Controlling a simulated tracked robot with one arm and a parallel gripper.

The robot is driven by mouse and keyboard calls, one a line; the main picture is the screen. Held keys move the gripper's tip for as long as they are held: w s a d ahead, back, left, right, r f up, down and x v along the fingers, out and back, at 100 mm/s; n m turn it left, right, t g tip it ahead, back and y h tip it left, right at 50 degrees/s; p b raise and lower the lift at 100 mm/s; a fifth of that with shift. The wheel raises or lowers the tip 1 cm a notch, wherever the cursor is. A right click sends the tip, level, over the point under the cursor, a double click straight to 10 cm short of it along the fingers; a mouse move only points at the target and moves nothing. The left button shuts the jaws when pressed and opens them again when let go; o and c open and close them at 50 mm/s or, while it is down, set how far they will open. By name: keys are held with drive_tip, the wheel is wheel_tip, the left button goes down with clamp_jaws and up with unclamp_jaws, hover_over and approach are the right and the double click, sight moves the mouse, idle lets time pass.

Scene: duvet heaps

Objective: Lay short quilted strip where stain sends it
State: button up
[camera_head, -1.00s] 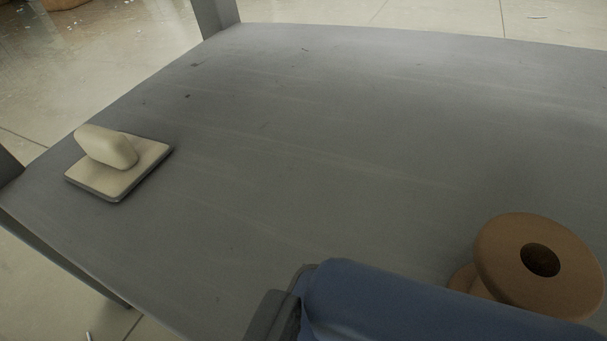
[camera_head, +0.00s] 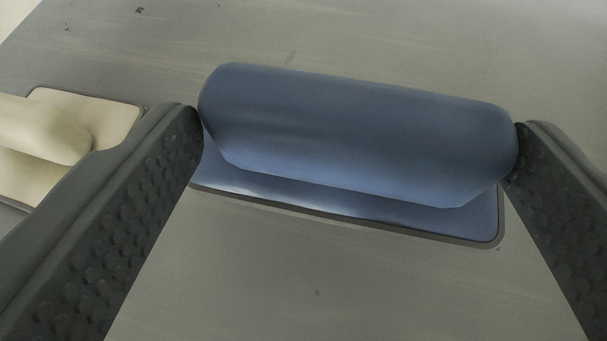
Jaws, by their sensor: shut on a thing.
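A blue padded roll (camera_head: 360,135) lies along a flat blue base with a dark rim (camera_head: 380,221). My gripper (camera_head: 360,140) has a dark, studded finger at each end of the roll and is shut on it. No quilting pattern or stain shows on the blue piece. I cannot tell whether its base touches the table or hangs just above it. A cream rounded bar on a cream square plate (camera_head: 95,112) lies to the left, partly cut off by the frame and partly behind the left finger.
The grey, scuffed tabletop (camera_head: 300,290) is clear in front of the blue piece and behind it. A strip of pale floor shows past the table edge at the upper left.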

sight(347, 206)
wheel_tip(347, 206, down, 4)
drive_tip(key=shift+s+d+r+b, duration=0.1)
drive_tip(key=shift+d+b, duration=0.05)
drive_tip(key=shift+b, duration=0.45)
drive_tip(key=shift+r, duration=0.1)
drive_tip(key=o, duration=0.9)
drive_tip(key=shift+o, duration=0.2)
drive_tip(key=shift+r, duration=0.1)
drive_tip(key=p+v, duration=0.2)
drive_tip(key=v, duration=1)
drive_tip(key=shift+p, duration=0.4)
